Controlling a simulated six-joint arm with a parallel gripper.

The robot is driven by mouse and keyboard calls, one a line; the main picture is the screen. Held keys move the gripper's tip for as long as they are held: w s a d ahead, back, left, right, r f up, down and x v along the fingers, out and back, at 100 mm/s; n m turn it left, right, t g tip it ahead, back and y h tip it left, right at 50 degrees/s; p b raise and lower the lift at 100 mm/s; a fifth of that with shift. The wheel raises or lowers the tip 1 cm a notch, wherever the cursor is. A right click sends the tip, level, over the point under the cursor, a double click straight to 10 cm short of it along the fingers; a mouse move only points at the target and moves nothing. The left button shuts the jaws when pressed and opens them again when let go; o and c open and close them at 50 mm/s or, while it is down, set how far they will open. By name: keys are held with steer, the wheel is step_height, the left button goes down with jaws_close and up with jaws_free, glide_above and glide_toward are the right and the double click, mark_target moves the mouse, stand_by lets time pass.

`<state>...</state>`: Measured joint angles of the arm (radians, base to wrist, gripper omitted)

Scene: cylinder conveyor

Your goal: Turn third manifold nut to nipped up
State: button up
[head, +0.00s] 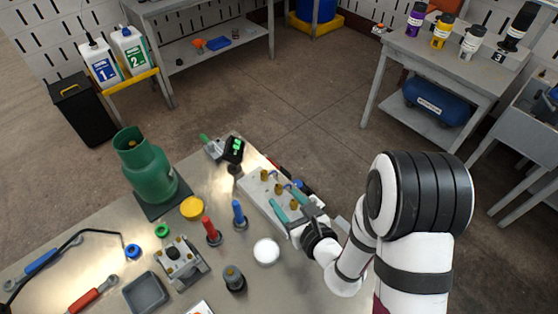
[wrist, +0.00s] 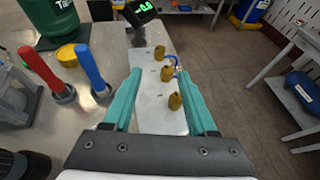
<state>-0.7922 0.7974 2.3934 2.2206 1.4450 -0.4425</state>
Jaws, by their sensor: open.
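The manifold is a pale block (head: 252,196) near the table's right edge; it also shows in the wrist view (wrist: 150,112). A row of brass nuts stands on it: a far one (wrist: 159,52), a middle one (wrist: 166,74) and a near one (wrist: 175,101). In the head view they are the far nut (head: 264,175), middle nut (head: 278,188) and near nut (head: 293,204). My gripper (wrist: 159,74) has teal fingers spread wide above the block, with nothing held. In the wrist view the middle and near nuts appear between the fingers. Any nut markings are too small to read.
A dark display with green digits (head: 235,149) stands beyond the block. A red-handled tool (head: 211,230) and a blue-handled tool (head: 239,214) stand upright to the left. A white round item (head: 266,251) lies nearby. A green cylinder (head: 148,172) stands further left.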

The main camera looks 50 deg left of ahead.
mark_target(264, 174)
steer(key=x, duration=1.3)
steer(key=shift+w, duration=0.1)
jaws_close()
steer(key=shift+r, duration=0.1)
